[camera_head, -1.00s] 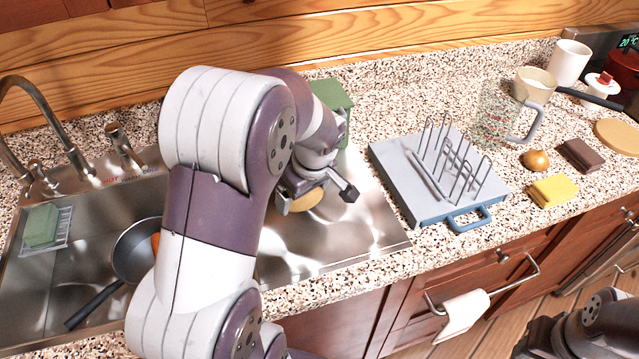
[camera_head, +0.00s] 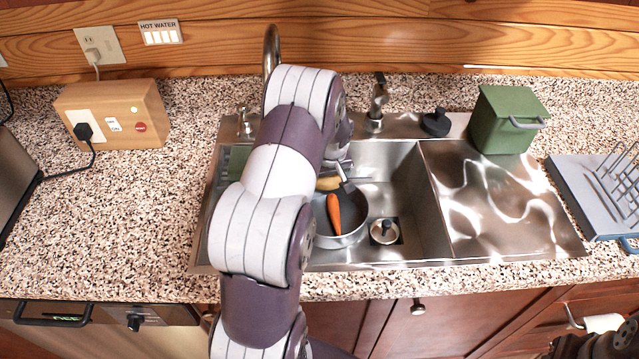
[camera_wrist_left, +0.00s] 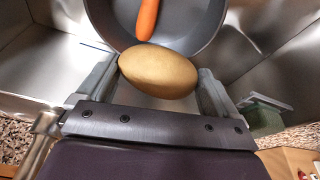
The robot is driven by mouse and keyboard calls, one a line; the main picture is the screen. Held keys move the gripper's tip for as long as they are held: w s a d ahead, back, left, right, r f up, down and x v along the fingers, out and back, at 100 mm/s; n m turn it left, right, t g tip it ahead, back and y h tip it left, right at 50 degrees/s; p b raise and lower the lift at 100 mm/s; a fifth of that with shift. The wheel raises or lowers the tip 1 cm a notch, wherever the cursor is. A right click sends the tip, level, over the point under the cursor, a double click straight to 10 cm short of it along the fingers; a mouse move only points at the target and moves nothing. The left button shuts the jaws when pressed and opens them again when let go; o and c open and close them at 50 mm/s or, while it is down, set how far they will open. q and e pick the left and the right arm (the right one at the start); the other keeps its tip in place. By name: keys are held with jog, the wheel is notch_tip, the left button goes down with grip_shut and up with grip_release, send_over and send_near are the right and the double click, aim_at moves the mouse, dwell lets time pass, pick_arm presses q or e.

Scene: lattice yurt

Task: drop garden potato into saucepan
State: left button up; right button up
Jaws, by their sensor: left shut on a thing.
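My left gripper (camera_wrist_left: 157,85) is shut on the tan garden potato (camera_wrist_left: 157,70), with a finger on each side of it. In the head view the potato (camera_head: 328,183) shows just beyond my left arm, at the back edge of the saucepan (camera_head: 350,239). The grey saucepan sits in the sink basin with an orange carrot (camera_head: 334,214) in it. In the wrist view the potato overlaps the near rim of the saucepan (camera_wrist_left: 190,40), and the carrot (camera_wrist_left: 147,18) lies beyond. My left arm hides the saucepan's left side and handle. My right gripper's fingers are not visible.
The steel sink (camera_head: 430,235) surrounds the saucepan, with a drain plug (camera_head: 384,231) to its right. A green bin (camera_head: 506,120) stands behind the drainboard, and a grey drying rack (camera_head: 590,200) lies at far right. The drainboard is clear.

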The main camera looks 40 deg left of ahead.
pick_arm(q)
jog(key=shift+w+d+f+b, duration=0.5)
jog(key=shift+d+f+b, duration=0.05)
jog(key=shift+f, duration=0.25)
jog(key=f+b, duration=0.1)
jog(key=f, duration=0.1)
jog(key=f+b, duration=0.2)
jog(key=shift+s+a+f, duration=0.15)
jog(key=shift+a+f, duration=0.05)
jog(key=shift+f, duration=0.05)
jog(key=o, duration=0.8)
jog(key=shift+r, duration=0.1)
jog(key=v, duration=1.2)
jog(key=shift+s+d+r, duration=0.1)
jog(key=shift+d+r, duration=0.05)
jog(key=shift+r, duration=0.15)
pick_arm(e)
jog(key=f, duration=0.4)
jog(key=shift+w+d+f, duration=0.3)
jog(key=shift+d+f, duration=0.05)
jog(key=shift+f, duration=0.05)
